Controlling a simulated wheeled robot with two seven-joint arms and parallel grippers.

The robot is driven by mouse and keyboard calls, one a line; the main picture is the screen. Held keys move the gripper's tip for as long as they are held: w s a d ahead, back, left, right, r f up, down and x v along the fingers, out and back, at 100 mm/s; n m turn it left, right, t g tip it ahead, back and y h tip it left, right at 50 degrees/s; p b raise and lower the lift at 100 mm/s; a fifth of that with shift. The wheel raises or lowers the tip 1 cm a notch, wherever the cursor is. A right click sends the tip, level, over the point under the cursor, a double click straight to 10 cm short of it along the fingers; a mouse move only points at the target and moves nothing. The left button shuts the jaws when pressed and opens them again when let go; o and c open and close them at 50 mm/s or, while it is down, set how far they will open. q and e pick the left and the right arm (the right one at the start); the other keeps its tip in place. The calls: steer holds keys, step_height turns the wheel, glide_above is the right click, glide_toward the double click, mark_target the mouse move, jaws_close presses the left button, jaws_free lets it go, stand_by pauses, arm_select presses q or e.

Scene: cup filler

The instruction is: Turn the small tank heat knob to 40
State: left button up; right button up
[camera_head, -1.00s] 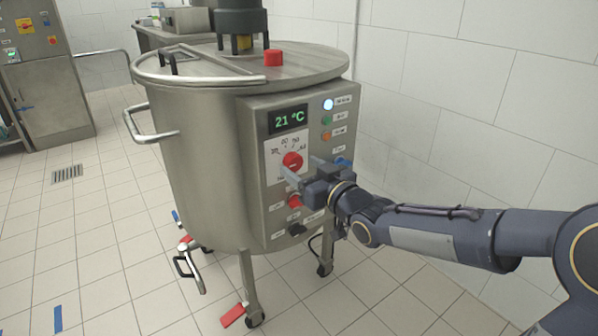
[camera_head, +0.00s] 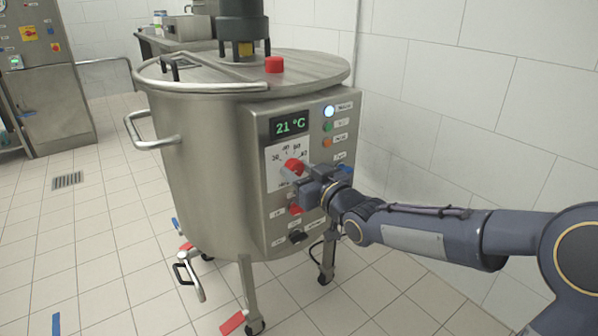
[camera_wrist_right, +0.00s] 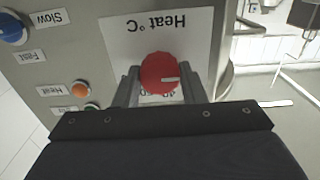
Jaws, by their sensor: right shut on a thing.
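The small tank (camera_head: 205,165) is a round steel vessel with a control panel on its front right side. The red heat knob (camera_head: 293,167) sits on a white dial plate (camera_head: 272,158) under a green display (camera_head: 290,125) reading 21 °C. My right gripper (camera_head: 300,176) is at the knob, shut on it. In the right wrist view the red knob (camera_wrist_right: 159,74) with a pale pointer line lies between the two fingers (camera_wrist_right: 158,88). The plate (camera_wrist_right: 140,30) reads "Heat °C" upside down there. The gripper hides part of the scale. My left gripper is out of view.
Lit white, green and orange buttons (camera_head: 327,127) line the panel's right side. A red knob (camera_head: 295,209) and a black knob (camera_head: 297,236) sit below the dial. A tiled wall (camera_head: 470,110) stands close on the right. The floor at left is open.

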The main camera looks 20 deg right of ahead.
steer(key=shift+m, duration=0.3)
steer(key=m+p, duration=0.2)
steer(key=m, duration=0.1)
steer(key=m+p, duration=0.1)
steer(key=m, duration=0.4)
steer(key=shift+p, duration=0.4)
steer(key=m+p, duration=0.1)
steer(key=m, duration=0.2)
steer(key=shift+m, duration=0.3)
steer(key=shift+f+m+p, duration=0.1)
steer(key=shift+m+p, duration=0.85)
steer(key=shift+m, duration=0.85)
steer(key=o, duration=1)
